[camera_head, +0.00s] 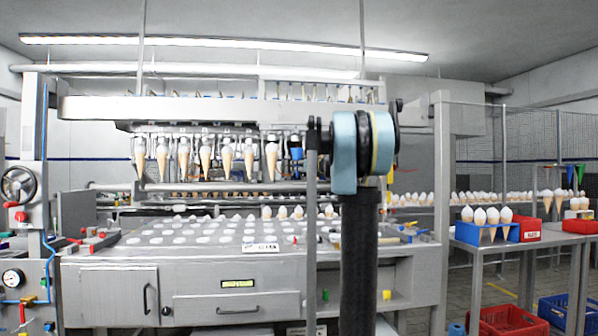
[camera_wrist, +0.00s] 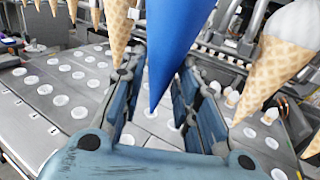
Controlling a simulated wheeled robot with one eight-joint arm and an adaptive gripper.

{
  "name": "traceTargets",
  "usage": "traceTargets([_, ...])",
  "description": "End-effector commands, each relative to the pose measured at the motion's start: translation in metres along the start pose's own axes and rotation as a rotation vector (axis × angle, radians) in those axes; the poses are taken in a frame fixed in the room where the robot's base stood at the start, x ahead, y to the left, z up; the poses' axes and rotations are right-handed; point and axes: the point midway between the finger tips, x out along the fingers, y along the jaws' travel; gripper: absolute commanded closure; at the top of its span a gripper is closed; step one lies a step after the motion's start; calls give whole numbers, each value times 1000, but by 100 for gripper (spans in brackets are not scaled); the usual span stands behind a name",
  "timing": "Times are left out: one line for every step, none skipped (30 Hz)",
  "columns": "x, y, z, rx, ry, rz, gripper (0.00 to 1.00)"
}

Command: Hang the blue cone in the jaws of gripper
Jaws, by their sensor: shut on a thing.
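The blue cone (camera_wrist: 178,45) hangs tip down between the two fingers of my gripper (camera_wrist: 162,88) in the wrist view, and the gripper is shut on it. The cone's wide top runs out of the picture. In the head view a small blue patch (camera_head: 296,153) shows just right of the row of hanging wafer cones (camera_head: 228,155). The overhead row of machine grippers (camera_head: 205,138) holds these cones tip down. My arm hides most of my gripper in the head view, and I cannot see whether a machine jaw touches the blue cone.
Wafer cones hang close on both sides, one left (camera_wrist: 117,32) and a large one right (camera_wrist: 272,72). Below is the machine bed (camera_head: 200,237) with several white-topped holes. At right, a table carries a blue cone holder (camera_head: 487,233) and a red bin (camera_head: 527,229).

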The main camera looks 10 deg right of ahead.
Motion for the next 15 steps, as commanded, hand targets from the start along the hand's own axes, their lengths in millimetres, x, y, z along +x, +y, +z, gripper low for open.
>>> traceTargets([2,-1,0,0,0,0,88])
traceTargets([2,-1,0,0,0,0,88])
traceTargets([3,-2,0,0,0,0,88])
traceTargets([4,-2,0,0,0,0,88])
traceTargets([5,-2,0,0,0,0,88])
traceTargets([6,-3,0,0,0,0,88])
traceTargets([7,-3,0,0,0,0,88])
traceTargets([8,-4,0,0,0,0,88])
traceTargets([9,-4,0,0,0,0,88])
traceTargets([9,-4,0,0,0,0,88])
traceTargets([10,-5,0,0,0,0,88])
traceTargets([11,-5,0,0,0,0,88])
traceTargets([12,-6,0,0,0,0,88])
traceTargets([12,-6,0,0,0,0,88])
traceTargets([13,-6,0,0,0,0,88])
